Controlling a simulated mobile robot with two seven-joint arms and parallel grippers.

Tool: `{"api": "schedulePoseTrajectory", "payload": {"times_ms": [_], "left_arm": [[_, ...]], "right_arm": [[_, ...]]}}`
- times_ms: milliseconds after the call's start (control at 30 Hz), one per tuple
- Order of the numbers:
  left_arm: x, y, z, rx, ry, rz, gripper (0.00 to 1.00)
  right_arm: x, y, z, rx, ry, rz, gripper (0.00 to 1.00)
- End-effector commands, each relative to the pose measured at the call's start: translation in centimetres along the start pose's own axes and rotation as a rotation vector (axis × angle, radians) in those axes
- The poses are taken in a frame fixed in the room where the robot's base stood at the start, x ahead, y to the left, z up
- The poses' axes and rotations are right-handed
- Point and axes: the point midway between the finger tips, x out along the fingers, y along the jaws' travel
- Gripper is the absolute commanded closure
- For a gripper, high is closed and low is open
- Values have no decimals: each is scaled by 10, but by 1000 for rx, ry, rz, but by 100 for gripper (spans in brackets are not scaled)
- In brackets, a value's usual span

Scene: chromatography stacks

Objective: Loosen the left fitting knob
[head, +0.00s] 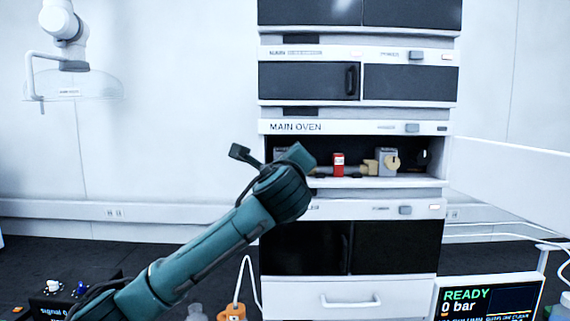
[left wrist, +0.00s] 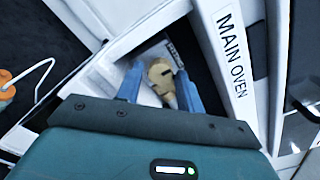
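The left fitting knob (left wrist: 160,74) is tan and shows in the left wrist view, between the two blue fingers of my left gripper (left wrist: 159,80). The fingers are open, with a visible gap on each side of the knob. In the head view my left gripper (head: 298,158) is at the left part of the open MAIN OVEN compartment and hides the left knob. A grey block (head: 280,153) shows partly behind it. A second tan knob (head: 391,163) sits on a grey block at the right inside. My right gripper is not in view.
A red block (head: 339,164) and a tan piece (head: 370,166) lie between the fittings. The open white door (head: 510,178) reaches out to the right. Closed modules stand above and below. A READY, 0 bar screen (head: 488,298) stands at lower right.

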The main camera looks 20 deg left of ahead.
Motion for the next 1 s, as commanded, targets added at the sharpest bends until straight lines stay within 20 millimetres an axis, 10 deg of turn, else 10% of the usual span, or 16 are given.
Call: {"api": "schedulePoseTrajectory", "payload": {"times_ms": [500,1000], "left_arm": [[0,0,0,0,0,1,95],[0,0,-1,-142,3,1,95]], "right_arm": [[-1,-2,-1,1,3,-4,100],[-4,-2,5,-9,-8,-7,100]]}}
